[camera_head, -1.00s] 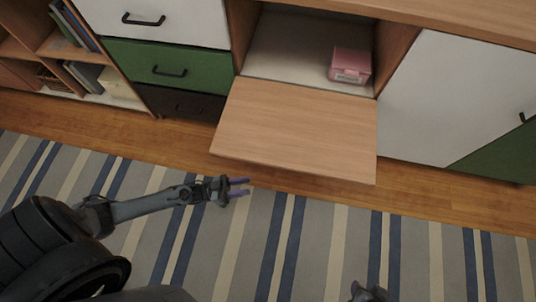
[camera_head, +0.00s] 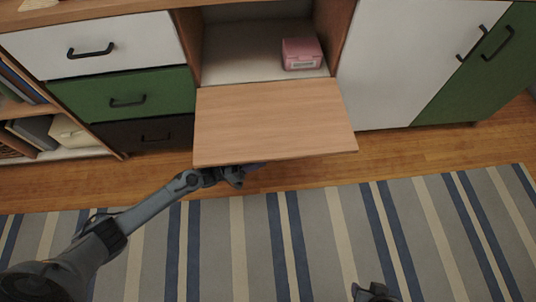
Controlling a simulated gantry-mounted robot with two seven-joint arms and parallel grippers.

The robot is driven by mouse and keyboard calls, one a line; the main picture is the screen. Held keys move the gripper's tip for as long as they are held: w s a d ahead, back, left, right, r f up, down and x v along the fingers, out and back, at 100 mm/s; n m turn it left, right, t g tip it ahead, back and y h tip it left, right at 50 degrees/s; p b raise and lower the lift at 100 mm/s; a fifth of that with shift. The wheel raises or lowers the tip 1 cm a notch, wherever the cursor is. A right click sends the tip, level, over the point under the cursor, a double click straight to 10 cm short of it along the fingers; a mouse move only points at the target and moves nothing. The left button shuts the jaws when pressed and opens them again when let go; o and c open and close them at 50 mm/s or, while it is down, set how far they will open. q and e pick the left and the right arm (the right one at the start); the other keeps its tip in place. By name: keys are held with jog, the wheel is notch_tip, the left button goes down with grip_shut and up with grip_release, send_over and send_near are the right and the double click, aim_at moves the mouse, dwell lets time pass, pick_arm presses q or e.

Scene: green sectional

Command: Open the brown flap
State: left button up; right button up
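The brown flap (camera_head: 275,120) is folded down and sticks out from the cabinet, with its wood face up. The compartment behind it (camera_head: 245,55) is open. My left gripper (camera_head: 252,168) is at the flap's front left edge, low by its underside. Only a small dark tip of my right gripper (camera_head: 373,292) shows at the bottom edge, over the rug.
A pink box (camera_head: 302,53) sits inside the open compartment. White, green and dark drawers (camera_head: 125,98) stand to the left, and white and green doors (camera_head: 415,65) to the right. A striped rug (camera_head: 320,235) covers the floor in front, clear of objects.

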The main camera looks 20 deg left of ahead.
aim_at(270, 152)
pick_arm(q)
jog(key=x, duration=0.4)
jog(key=shift+w+b, duration=0.4)
jog(key=shift+w, duration=0.1)
jog(key=shift+d+r, duration=0.1)
jog(key=shift+s, duration=0.15)
jog(key=shift+d+r, duration=0.1)
jog(key=shift+c, duration=1.7)
grip_shut()
pick_arm(e)
jog(key=shift+w+d+f, duration=0.2)
jog(key=shift+w+f, duration=0.15)
jog(key=shift+w, duration=0.3)
